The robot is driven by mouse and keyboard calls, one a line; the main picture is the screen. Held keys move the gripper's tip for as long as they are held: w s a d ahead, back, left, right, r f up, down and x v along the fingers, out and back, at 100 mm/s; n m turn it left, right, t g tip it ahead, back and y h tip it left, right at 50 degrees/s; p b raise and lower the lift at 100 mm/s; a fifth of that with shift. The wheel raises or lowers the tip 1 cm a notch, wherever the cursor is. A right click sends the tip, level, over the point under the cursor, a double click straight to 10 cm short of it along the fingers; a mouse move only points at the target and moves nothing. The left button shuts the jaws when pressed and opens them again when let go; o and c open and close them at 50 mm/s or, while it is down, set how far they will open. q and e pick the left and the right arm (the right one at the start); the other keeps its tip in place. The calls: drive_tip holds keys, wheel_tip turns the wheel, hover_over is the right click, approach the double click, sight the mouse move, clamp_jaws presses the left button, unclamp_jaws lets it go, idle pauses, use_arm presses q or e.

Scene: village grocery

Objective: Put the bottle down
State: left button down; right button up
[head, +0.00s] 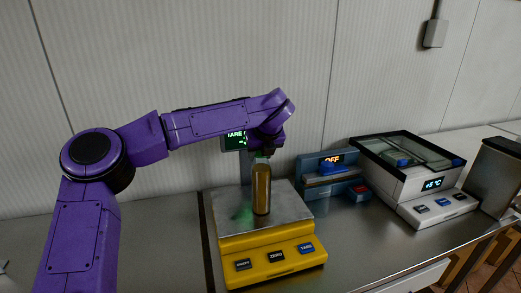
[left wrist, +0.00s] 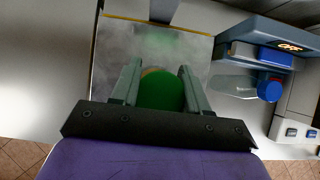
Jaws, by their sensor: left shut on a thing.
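The bottle (head: 261,190) is brown-amber with a green top and stands upright over the metal plate of the yellow scale (head: 270,262). Its base looks to be on or just above the plate; I cannot tell which. My left gripper (head: 262,153) is shut on the bottle's upper end from above. In the left wrist view, the bottle's green top (left wrist: 161,92) sits between the two fingers of my left gripper (left wrist: 158,85), with the scale plate (left wrist: 115,55) behind it. My right gripper is not in view.
Right of the scale stand a blue device (head: 335,180) with an "OFF" display and a white glass-lidded unit (head: 415,180) showing a temperature. A metal container (head: 498,175) is at the far right. The steel counter (head: 365,235) is clear in front of the blue device.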

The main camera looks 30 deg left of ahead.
use_arm(q)
drive_tip(key=shift+d+f, duration=0.1)
drive_tip(key=c, duration=0.6)
unclamp_jaws()
drive_tip(key=shift+o, duration=0.2)
drive_tip(key=shift+s+d+r, duration=0.15)
drive_tip(key=shift+r, duration=0.25)
drive_tip(key=b+v, duration=0.3)
drive_tip(key=v, duration=0.8)
drive_tip(key=shift+r, duration=0.2)
